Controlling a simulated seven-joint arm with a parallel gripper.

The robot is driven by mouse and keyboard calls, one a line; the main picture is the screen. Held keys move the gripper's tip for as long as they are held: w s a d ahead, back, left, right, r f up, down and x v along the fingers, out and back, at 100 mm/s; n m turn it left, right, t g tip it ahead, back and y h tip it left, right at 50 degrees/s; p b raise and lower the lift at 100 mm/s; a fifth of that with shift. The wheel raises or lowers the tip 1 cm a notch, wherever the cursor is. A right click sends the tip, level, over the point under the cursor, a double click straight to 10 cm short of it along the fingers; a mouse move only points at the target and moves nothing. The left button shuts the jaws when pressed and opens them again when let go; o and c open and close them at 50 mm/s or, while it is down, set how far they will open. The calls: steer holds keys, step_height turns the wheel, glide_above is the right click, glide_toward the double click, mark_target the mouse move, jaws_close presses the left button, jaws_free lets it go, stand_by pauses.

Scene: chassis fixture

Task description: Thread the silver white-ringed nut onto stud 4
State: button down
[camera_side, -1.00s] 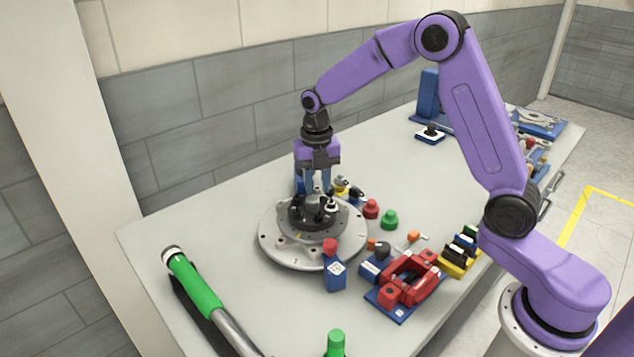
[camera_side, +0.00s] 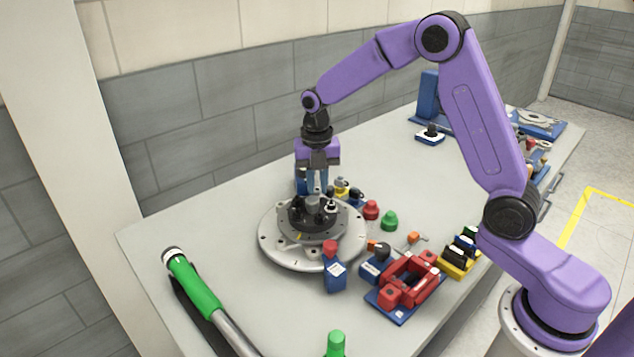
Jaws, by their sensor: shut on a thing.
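My gripper (camera_side: 315,190) points straight down over the round chassis fixture (camera_side: 275,254), a grey disc with a darker raised hub (camera_side: 308,225). Its blue fingers are shut on a small silver nut (camera_side: 312,202) at the hub. The white ring on the nut is too small to make out. Several dark studs stand on the hub around the fingertips. Their numbers cannot be read, so I cannot tell which stud is under the nut or whether the nut touches it.
A blue block with a red knob (camera_side: 334,275) stands at the disc's front edge. Red (camera_side: 371,209) and green (camera_side: 389,219) knobs and a red fixture on a blue plate (camera_side: 408,283) lie to the right. A green-handled tool (camera_side: 194,283) lies at front left. The table's back left is clear.

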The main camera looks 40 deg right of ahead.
steer(key=shift+f+m, duration=0.1)
steer(key=shift+m, duration=1)
steer(key=shift+m, duration=1.8)
steer(key=m, duration=0.3)
steer(key=shift+f, duration=0.1)
